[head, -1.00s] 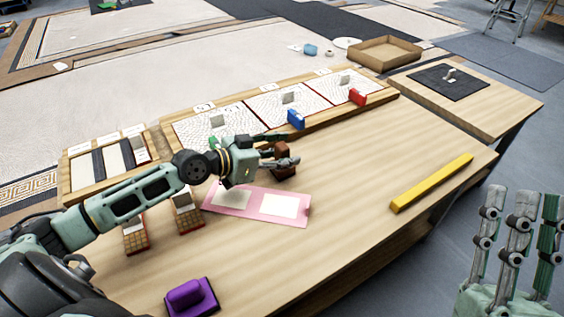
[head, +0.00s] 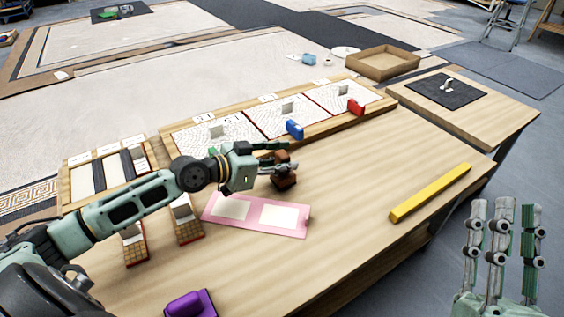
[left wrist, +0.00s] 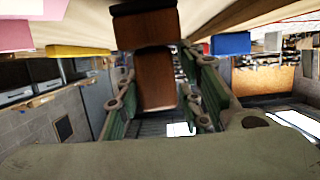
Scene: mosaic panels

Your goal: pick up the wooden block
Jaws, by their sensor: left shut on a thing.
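The wooden block (head: 287,181) is reddish brown, on the table just behind the pink board's right part. My left gripper (head: 278,162) is shut on it, and the fingers hide part of it. In the left wrist view the block (left wrist: 156,82) shows between the green fingers, with a dark band across its upper part. I cannot tell whether its underside touches the table. My right gripper (head: 502,235) is at the lower right, fingers upright and spread, empty and clear of the table.
A pink board (head: 257,224) with two pale panels lies in front of the block. A blue block (head: 295,130) and a red block (head: 356,107) stand by the mosaic panels. A yellow bar (head: 430,194) lies at right, a purple tool (head: 190,304) at front.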

